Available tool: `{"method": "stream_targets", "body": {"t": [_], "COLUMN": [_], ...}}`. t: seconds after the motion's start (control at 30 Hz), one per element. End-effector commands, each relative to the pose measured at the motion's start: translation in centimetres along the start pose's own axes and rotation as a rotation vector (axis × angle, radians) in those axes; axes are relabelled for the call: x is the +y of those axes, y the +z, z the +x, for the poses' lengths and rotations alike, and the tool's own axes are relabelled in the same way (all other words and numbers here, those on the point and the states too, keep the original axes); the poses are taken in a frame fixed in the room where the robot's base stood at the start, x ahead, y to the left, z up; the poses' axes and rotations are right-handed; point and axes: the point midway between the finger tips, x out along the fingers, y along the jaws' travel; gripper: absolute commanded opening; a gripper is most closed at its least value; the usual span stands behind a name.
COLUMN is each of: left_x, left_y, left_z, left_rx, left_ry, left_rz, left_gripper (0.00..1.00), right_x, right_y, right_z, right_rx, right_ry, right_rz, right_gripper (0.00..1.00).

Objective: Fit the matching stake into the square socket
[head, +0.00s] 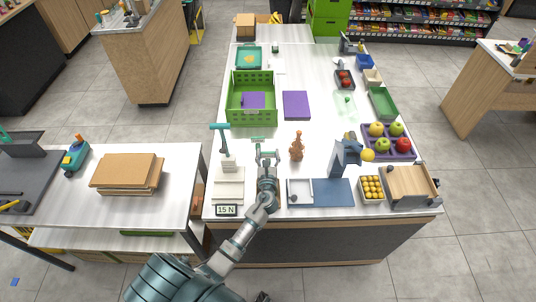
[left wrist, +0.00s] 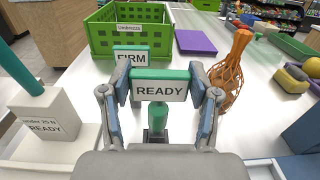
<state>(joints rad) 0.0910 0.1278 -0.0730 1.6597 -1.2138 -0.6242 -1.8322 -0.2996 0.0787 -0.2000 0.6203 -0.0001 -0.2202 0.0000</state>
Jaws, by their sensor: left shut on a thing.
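My left gripper (head: 267,156) is shut on the teal crossbar of a T-shaped stake; in the left wrist view the fingers (left wrist: 158,84) grip both ends of the bar. The stake (left wrist: 158,118) has a READY label and a green shaft, upright, pointing down to a small dark base (left wrist: 155,138). I cannot tell whether the shaft is seated in that base or whether it is the square socket. A second teal T-stake (head: 220,128) stands in a white block (head: 229,163) to the left, labelled "Under 20 N READY" in the wrist view (left wrist: 45,120). My right gripper is not in view.
A FIRM sign (left wrist: 131,56) stands just behind the held stake. A display (head: 226,210) reads 15 N. A blue mat (head: 333,192) lies right of my arm.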

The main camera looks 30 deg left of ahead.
Motion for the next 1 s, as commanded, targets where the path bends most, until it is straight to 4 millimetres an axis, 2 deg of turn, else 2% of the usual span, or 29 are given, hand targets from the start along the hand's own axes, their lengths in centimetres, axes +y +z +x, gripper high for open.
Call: {"method": "stream_targets", "body": {"t": [0.77, 0.8, 0.9, 1.0], "left_x": [0.0, 0.0, 0.0, 0.0], "left_y": [-2.0, -2.0, -1.9, -1.9], "left_z": [0.0, 0.0, 0.0, 0.0], "left_rx": [0.0, 0.0, 0.0, 0.0], "left_ry": [0.0, 0.0, 0.0, 0.0], "left_rz": [0.0, 0.0, 0.0, 0.0], "left_gripper": [0.0, 0.66, 0.9, 0.9], "right_x": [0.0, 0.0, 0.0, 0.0], "right_y": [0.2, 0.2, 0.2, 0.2], "right_z": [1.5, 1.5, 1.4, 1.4], "right_rx": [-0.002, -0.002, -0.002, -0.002], "right_ry": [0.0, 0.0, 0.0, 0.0], "right_rz": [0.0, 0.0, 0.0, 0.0], "right_gripper": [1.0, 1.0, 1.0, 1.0]}}
